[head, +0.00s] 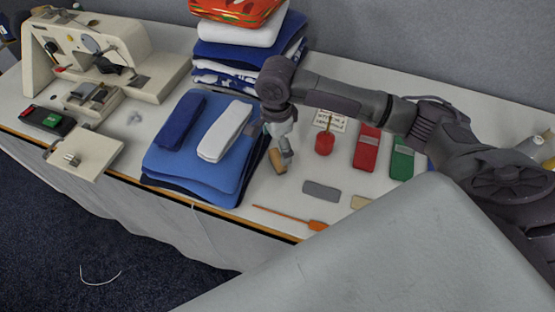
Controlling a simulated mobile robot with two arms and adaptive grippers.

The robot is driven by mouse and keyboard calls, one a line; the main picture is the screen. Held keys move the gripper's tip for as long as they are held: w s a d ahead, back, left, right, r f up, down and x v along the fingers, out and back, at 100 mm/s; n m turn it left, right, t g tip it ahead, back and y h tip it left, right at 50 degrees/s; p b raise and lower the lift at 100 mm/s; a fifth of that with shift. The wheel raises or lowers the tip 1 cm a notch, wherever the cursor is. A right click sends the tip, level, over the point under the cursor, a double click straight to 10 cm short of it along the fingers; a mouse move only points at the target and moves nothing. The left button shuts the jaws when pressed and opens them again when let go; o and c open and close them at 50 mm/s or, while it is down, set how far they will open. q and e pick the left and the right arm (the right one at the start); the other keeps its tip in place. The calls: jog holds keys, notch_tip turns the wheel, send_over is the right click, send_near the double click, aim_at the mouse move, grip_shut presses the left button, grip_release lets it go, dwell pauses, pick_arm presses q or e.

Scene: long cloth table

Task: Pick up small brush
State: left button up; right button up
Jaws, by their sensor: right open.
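My right gripper (286,153) reaches down over the table beside the folded blue cloths. It is open, with its fingertips just above or at a small tan, wooden-looking block (277,162); I cannot tell whether they touch. A thin orange stick with a wider orange end (290,217) lies near the table's front edge, in front of and apart from the gripper. Either could be the small brush; bristles are too small to make out on both. My left gripper is not in view.
Folded blue cloths (185,168) stand left of the gripper, with a taller cloth stack (235,50) behind. A grey flat block (321,191), a red-handled item (324,143), a red block (367,148) and a green block (402,160) lie right. A sewing machine (125,40) stands far left.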

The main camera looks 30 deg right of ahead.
aim_at(278, 157)
jog(key=f, duration=0.2)
jog(key=shift+s+f, duration=0.25)
jog(key=shift+f, duration=0.05)
notch_tip(278, 157, down, 2)
jog(key=shift+f, duration=0.4)
jog(key=shift+c, duration=0.3)
jog(key=c, duration=1.2)
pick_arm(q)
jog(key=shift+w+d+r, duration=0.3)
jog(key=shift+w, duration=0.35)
pick_arm(e)
jog(key=shift+c, duration=0.2)
jog(key=shift+r, duration=0.1)
